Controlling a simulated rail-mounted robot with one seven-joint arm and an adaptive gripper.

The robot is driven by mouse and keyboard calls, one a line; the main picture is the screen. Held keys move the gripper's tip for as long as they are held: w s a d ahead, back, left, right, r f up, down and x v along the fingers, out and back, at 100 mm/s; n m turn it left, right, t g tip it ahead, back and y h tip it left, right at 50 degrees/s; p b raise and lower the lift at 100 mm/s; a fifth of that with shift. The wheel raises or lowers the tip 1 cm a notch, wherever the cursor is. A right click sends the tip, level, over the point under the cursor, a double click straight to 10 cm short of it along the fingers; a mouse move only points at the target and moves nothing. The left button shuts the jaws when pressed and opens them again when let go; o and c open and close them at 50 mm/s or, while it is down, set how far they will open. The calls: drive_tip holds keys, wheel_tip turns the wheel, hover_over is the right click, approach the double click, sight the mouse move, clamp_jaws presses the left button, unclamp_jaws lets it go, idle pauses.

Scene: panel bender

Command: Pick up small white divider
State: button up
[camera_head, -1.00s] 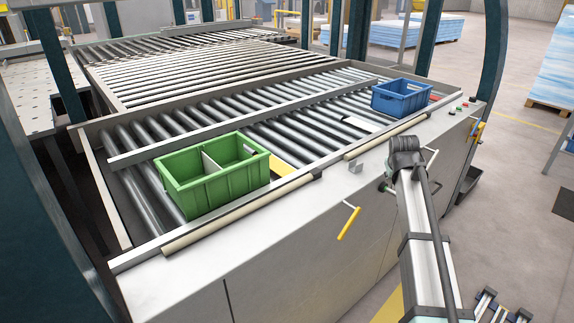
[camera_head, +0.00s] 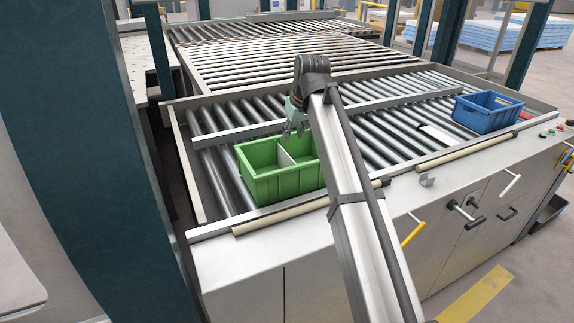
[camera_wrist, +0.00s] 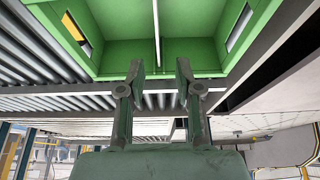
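The small white divider (camera_head: 285,157) stands upright across the inside of the green bin (camera_head: 277,184), splitting it into two compartments. In the wrist view the divider (camera_wrist: 156,34) is a thin white edge, seen at the top middle inside the green bin (camera_wrist: 110,28). My gripper (camera_head: 291,132) is above the far side of the bin, close to the divider. In the wrist view my gripper (camera_wrist: 161,78) is open, its two fingers apart with nothing between them. The divider lines up with the gap between them. My arm hides the bin's right part in the head view.
The bin sits on a roller conveyor (camera_head: 222,170) with metal rails. A blue bin (camera_head: 486,112) stands at the right end of the rollers. A white flat piece (camera_head: 436,134) lies between. A beige bar (camera_head: 280,216) runs along the front edge.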

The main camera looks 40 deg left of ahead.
sight(288, 156)
drive_tip(key=p+x, duration=0.2)
drive_tip(key=x, duration=0.9)
drive_tip(key=shift+w, duration=0.1)
drive_tip(key=shift+p+x, duration=1.25)
drive_tip(key=shift+x, duration=1.45)
drive_tip(key=shift+d, duration=0.2)
clamp_jaws()
